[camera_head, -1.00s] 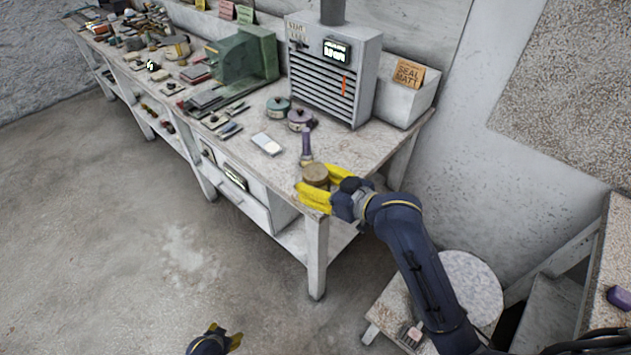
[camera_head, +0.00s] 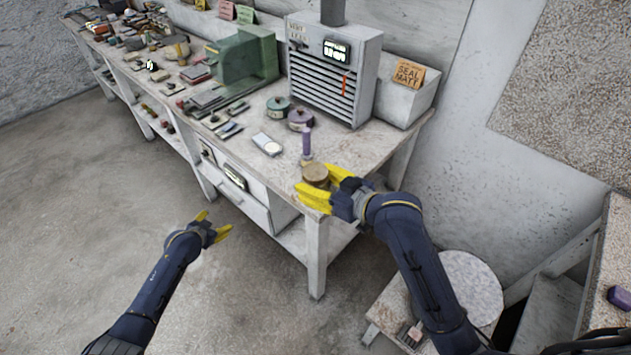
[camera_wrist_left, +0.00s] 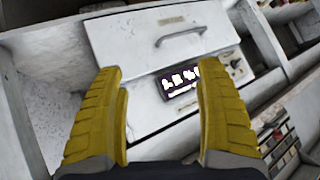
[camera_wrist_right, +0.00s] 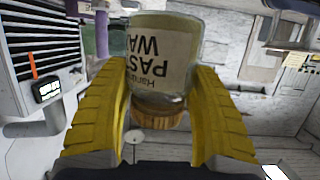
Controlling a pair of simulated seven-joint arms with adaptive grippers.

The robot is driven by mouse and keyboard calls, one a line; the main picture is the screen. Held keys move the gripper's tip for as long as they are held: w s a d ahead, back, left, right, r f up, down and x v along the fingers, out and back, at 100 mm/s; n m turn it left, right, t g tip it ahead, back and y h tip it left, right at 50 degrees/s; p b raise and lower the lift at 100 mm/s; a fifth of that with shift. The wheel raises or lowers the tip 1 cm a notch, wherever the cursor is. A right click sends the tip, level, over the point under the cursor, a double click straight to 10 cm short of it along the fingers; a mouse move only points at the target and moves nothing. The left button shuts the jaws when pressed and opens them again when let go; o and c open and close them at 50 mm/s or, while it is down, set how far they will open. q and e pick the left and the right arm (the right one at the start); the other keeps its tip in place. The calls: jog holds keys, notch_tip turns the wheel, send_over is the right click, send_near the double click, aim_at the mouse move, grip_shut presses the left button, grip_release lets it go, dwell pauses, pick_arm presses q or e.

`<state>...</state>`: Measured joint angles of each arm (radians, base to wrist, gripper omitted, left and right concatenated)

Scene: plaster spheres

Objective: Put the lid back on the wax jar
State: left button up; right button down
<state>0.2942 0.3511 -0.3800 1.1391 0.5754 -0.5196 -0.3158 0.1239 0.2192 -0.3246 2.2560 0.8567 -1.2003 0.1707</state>
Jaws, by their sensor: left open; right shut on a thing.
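The wax jar (camera_wrist_right: 165,50) is clear glass with a cream label and stands at the table's front right corner. Its brown wood-like lid (camera_wrist_right: 158,117) is at the jar's mouth; the lid's round top also shows in the head view (camera_head: 315,173). I cannot tell whether it is fully seated. My right gripper (camera_head: 322,183) has its yellow fingers on either side of the lid and is shut on it. The fingers hide much of the jar in the head view. My left gripper (camera_head: 215,226) is open and empty, in front of and below the table.
A purple upright thing (camera_head: 306,145) stands just behind the jar. Two lidded pots, teal (camera_head: 278,106) and purple (camera_head: 300,118), and a pale flat device (camera_head: 267,144) are further back. A grey louvred unit (camera_head: 333,75) stands behind. A drawer (camera_wrist_left: 160,40) faces my left gripper.

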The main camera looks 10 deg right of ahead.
pick_arm(q)
jog(key=w+d+r+m+t+h, duration=0.1)
jog(key=w+d+r, duration=0.1)
jog(key=w+r, duration=0.65)
jog(key=w+d+r+m+t+h, duration=0.1)
jog(key=w+d+r, duration=0.15)
jog(key=r, duration=1.15)
jog(key=w+d+r+g+h, duration=0.1)
jog(key=d+r+g+h, duration=0.15)
jog(key=d+r, duration=0.95)
jog(key=s+d+r+m+g+h, duration=0.1)
jog(key=s+d+r+g+h, duration=0.2)
jog(key=d, duration=1)
notch_tip(320, 180, up, 10)
jog(key=g+y, duration=0.6)
jog(key=y, duration=0.2)
send_over(321, 167)
jog(key=shift+f, duration=0.2)
jog(key=shift+s+a+r+n+y, duration=0.25)
jog(key=shift+s+a+n+y, duration=0.05)
jog(key=shift+s+a+y, duration=0.4)
